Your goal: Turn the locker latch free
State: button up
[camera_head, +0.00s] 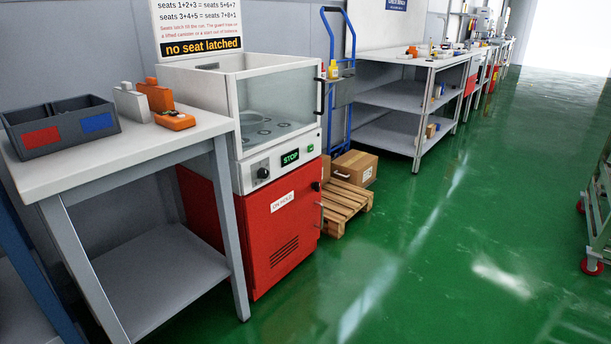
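A red locker-like cabinet (262,228) with a white "ON HOLD" label (283,201) stands under a machine with a clear guard. A small black fitting (317,186) sits at the cabinet's upper right edge. It may be the latch, but it is too small to tell its form or how it is turned. The cabinet's front looks shut. My gripper is not in view.
A white table (120,160) with a grey two-part bin (62,126) and orange and white items stands at left. A pallet (345,203) with cartons and a blue hand truck (335,60) stand right of the cabinet. The green floor (400,270) in front is clear.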

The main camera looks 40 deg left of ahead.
aim_at(316, 185)
jog(key=u, duration=0.65)
jog(key=i, duration=1.45)
jog(key=u, duration=1.6)
jog(key=i, duration=0.7)
jog(key=u, duration=0.4)
